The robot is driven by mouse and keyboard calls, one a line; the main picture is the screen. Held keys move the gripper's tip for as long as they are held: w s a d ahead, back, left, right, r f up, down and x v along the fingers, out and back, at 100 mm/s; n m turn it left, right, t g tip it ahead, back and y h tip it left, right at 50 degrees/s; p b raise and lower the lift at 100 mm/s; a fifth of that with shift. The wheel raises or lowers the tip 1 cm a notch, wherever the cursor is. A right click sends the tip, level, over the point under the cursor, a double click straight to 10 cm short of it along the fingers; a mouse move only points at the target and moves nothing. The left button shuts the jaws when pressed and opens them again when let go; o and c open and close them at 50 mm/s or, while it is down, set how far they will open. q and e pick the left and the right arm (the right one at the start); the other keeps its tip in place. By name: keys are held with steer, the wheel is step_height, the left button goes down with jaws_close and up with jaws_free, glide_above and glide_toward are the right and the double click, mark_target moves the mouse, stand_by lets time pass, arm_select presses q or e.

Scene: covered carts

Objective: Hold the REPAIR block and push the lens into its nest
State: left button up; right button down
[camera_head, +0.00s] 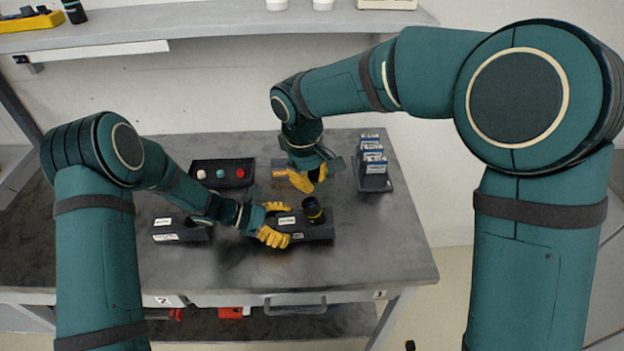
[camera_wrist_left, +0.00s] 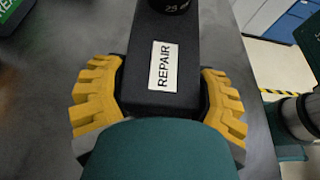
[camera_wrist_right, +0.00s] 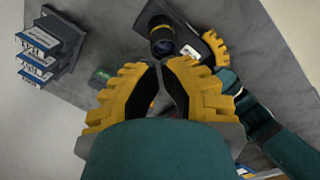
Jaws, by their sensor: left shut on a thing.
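The black REPAIR block (camera_head: 318,231) lies on the table, and its white label (camera_wrist_left: 161,66) reads REPAIR in the left wrist view. My left gripper (camera_head: 275,222) is shut on the block's near end, one yellow finger on each side. The black lens (camera_head: 313,209) stands upright at the block's other end; it also shows in the left wrist view (camera_wrist_left: 170,5) and right wrist view (camera_wrist_right: 162,40). Its seating depth cannot be told. My right gripper (camera_wrist_right: 158,66) is empty, its fingertips together, above the table behind the lens and apart from it.
A second black labelled block (camera_head: 180,231) lies left of my left gripper. A black tray (camera_head: 222,184) with several coloured round pieces stands behind. A rack (camera_head: 374,182) of small boxes stands at the right. The table's front right is clear.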

mark_target(314, 204)
steer(key=shift+w+a+f+n+g, duration=0.1)
steer(key=shift+w+a+n+g, duration=0.15)
steer(key=shift+n, duration=0.35)
steer(key=shift+f, duration=0.2)
steer(key=shift+d+f, duration=0.15)
steer(key=shift+f, duration=0.75)
steer(key=shift+d+f, duration=0.2)
steer(key=shift+f, duration=0.75)
steer(key=shift+d+f, duration=0.15)
steer(key=shift+f, duration=0.75)
steer(key=shift+s+d+f, duration=0.1)
steer(key=shift+d+f, duration=0.05)
steer(key=shift+f, duration=0.9)
steer(key=shift+r, duration=0.1)
steer(key=shift+a+r, duration=0.3)
steer(key=shift+r, duration=1.25)
step_height(314, 204, up, 12)
steer(key=a, duration=0.1)
steer(key=shift+a+f, duration=0.2)
steer(key=shift+a, duration=0.15)
